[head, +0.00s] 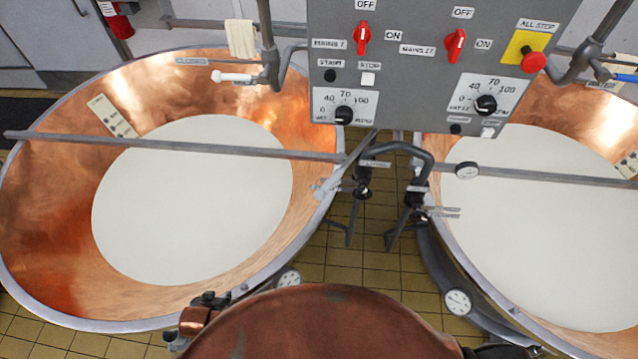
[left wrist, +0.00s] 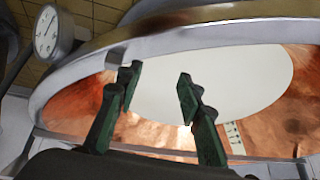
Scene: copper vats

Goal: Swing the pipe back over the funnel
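A dark grey bent pipe (head: 410,149) stands between the two copper vats, below the control panel, with a downward end near the right vat's rim. No funnel can be clearly made out in either view. My left gripper (head: 210,300) shows small and dark at the near rim of the left vat (head: 50,218). In the left wrist view my left gripper (left wrist: 158,82) has its two dark green fingers spread apart with nothing between them. It faces a vat, well apart from the pipe. A dark part at the bottom right edge may be my right gripper (head: 500,351); its fingers are hidden.
Both vats hold white liquid; the right vat (head: 433,110) is partly cut off. Long grey bars (head: 180,144) cross their tops. The control panel (head: 400,75) hangs over the gap between them. Round gauges (head: 457,301) sit on the near rims. Tiled floor (head: 350,275) shows between the vats.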

